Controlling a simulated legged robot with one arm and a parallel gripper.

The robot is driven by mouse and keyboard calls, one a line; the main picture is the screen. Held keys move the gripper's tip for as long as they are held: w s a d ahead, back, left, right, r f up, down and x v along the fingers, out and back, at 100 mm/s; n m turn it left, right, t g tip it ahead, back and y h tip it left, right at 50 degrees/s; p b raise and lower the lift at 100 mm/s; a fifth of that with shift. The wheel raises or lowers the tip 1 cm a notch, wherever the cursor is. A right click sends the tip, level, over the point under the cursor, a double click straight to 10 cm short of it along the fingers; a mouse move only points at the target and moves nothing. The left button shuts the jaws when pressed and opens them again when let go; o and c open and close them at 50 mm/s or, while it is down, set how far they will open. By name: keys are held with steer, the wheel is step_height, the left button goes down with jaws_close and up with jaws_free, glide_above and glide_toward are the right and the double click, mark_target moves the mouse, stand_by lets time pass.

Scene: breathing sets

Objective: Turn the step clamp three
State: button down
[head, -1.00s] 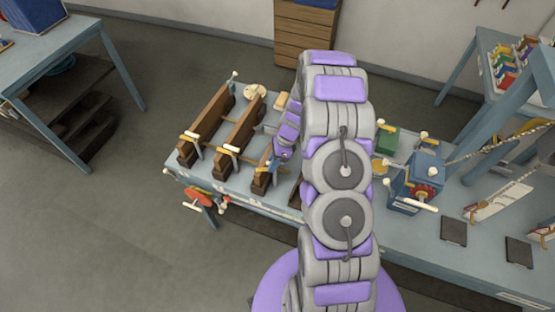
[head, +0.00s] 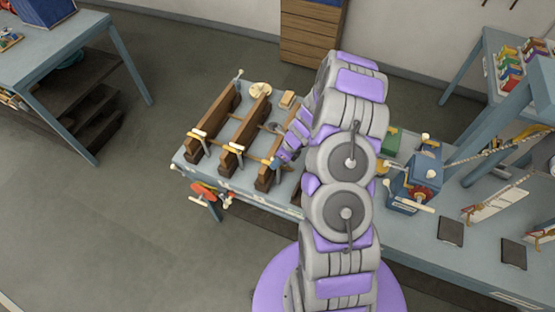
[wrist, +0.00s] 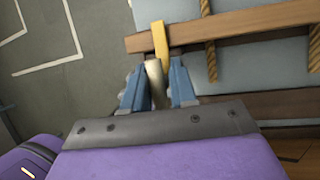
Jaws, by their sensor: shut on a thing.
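Wooden boards stand on edge in a row on the bench, with yellow-barred clamps (head: 199,134) (head: 232,149) across the left and middle ones. My gripper (head: 277,162) is at the near end of the right-hand board (head: 265,178), where the third clamp shows only partly behind it. In the wrist view my gripper (wrist: 156,80) has its blue fingers on either side of the clamp's pale handle (wrist: 154,70) and is shut on it. The clamp's yellow bar (wrist: 160,40) crosses the board (wrist: 230,27) just beyond. My arm hides part of the bench.
The blue-grey bench (head: 400,245) runs right, carrying a blue box-like device (head: 415,178), a green block (head: 389,143) and dark plates (head: 451,231). A red wheel (head: 204,191) hangs at its front left edge. Open floor (head: 110,230) lies to the left. Another table (head: 70,45) stands far left.

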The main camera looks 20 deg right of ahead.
steer(key=c, duration=1)
jaws_free()
steer(key=shift+w, duration=0.15)
steer(key=shift+c, duration=0.2)
steer(key=b+v, duration=0.1)
steer(key=v, duration=1.6)
steer(key=shift+r+b, duration=0.1)
steer(key=shift+b, duration=0.2)
